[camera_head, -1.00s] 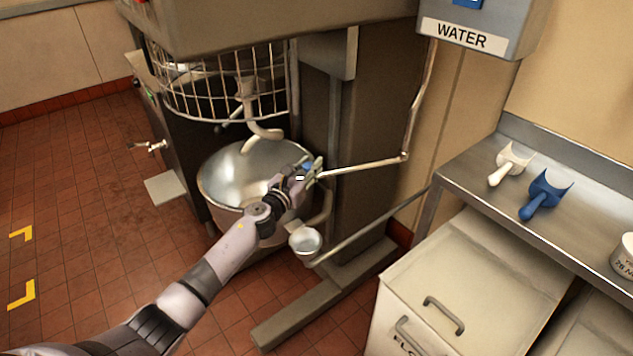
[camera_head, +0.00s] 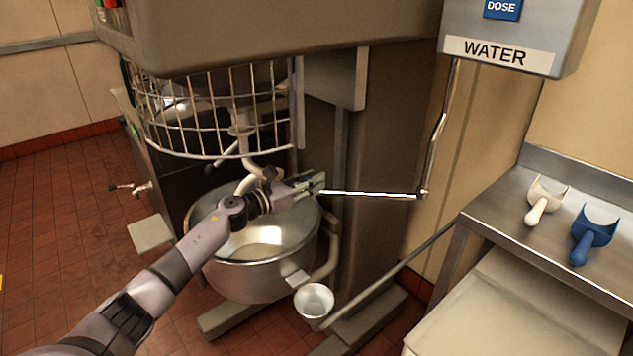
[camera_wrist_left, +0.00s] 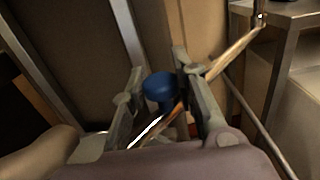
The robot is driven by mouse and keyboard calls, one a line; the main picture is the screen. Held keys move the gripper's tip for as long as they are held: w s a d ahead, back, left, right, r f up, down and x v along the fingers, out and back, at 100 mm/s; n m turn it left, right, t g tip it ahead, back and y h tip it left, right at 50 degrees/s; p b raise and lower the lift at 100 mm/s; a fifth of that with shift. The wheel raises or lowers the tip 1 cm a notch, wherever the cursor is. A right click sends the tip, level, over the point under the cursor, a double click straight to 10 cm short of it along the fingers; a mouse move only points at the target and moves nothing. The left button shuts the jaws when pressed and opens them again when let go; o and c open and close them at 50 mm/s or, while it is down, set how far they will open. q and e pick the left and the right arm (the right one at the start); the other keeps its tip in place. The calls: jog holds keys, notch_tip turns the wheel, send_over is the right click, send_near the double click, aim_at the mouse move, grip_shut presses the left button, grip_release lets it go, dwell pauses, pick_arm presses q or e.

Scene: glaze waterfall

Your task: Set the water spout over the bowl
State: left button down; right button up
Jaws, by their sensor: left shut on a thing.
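The water spout (camera_head: 372,194) is a thin metal pipe. It comes down the wall from the water box, bends at an elbow and runs left to my left gripper (camera_head: 316,183). The left gripper is shut on the spout near its free end. In the left wrist view, a blue knob (camera_wrist_left: 160,87) on the spout sits between the fingers (camera_wrist_left: 160,92). The steel mixer bowl (camera_head: 290,242) stands below and left of the gripper. My forearm crosses in front of the bowl and hides part of its opening. I cannot tell exactly where the spout's tip lies over the rim.
The wire guard (camera_head: 205,115) and dough hook (camera_head: 247,184) are above the bowl. The water box (camera_head: 500,52) hangs at upper right. A small metal cup (camera_head: 314,300) is beside the bowl. White (camera_head: 540,205) and blue (camera_head: 590,235) scoops lie on the steel counter (camera_head: 510,215).

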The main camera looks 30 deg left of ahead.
pick_arm(q)
jog(key=c, duration=1.3)
grip_release()
jog(key=v, duration=1.2)
jog(key=shift+c, duration=0.2)
